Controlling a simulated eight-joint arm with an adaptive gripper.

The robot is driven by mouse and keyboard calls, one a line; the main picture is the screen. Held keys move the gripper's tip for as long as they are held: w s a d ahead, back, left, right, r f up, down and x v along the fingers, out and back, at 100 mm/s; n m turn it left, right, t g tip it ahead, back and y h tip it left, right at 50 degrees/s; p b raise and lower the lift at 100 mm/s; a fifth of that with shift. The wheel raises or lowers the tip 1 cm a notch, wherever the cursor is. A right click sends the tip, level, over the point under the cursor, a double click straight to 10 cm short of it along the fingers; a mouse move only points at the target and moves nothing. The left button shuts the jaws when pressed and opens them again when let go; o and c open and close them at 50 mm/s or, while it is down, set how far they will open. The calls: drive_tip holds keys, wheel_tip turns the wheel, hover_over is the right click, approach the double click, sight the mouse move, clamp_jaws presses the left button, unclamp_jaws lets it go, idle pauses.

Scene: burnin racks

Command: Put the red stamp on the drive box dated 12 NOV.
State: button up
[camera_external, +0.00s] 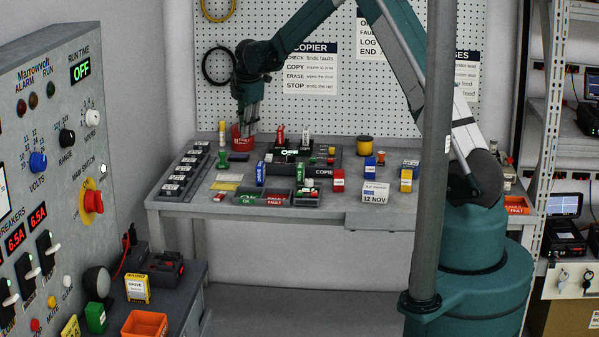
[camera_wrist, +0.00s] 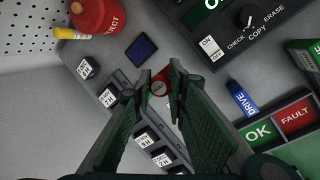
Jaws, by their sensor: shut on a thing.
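My gripper (camera_wrist: 162,84) is shut on a small red piece, which I take for the red stamp (camera_wrist: 159,78); only part of it shows between the fingertips.
A green stamp (camera_external: 223,160) stands nearby.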

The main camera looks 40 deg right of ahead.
drive_tip(key=shift+s+d+r, duration=0.15)
drive_tip(key=shift+s+d, duration=0.3)
drive_tip(key=s+d+r, duration=0.1)
drive_tip(key=s+d, duration=0.4)
drive_tip(key=s, duration=1)
drive_tip(key=s+d+r, duration=0.2)
drive_tip(key=s+d, duration=0.3)
drive_tip(key=s, duration=1)
drive_tip(key=s+d+r+g+p, duration=0.1)
drive_tip(key=s+d, duration=0.4)
drive_tip(key=s, duration=1)
drive_tip(key=shift+s+d+r, duration=0.15)
drive_tip(key=shift+d+r, duration=0.1)
drive_tip(key=shift+d, duration=0.1)
drive_tip(key=shift+f, duration=2.9)
